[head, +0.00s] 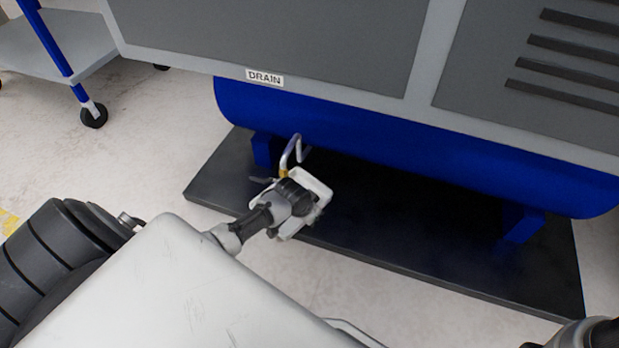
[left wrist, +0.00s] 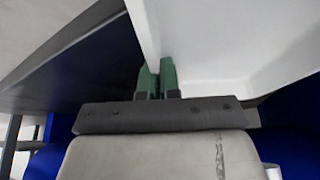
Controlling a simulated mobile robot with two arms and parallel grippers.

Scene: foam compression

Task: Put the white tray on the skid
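The white tray (head: 318,186) is at my left gripper, over the front left part of the black skid (head: 225,185). It lies just below and in front of the bent drain pipe. In the left wrist view, the tray (left wrist: 225,40) fills the upper right, and its wall runs down between the green fingertips of my left gripper (left wrist: 157,78), which are close together on it. The gripper's arm hides part of the tray in the head view. I cannot tell whether the tray touches the skid. My right gripper is out of view; only part of that arm shows at lower right.
A blue tank (head: 400,145) on blue feet stands on the skid under a grey cabinet (head: 270,35) labelled DRAIN. The drain pipe (head: 291,153) comes down close to the tray. A wheeled cart (head: 60,45) stands at upper left. The skid's surface to the right looks bare.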

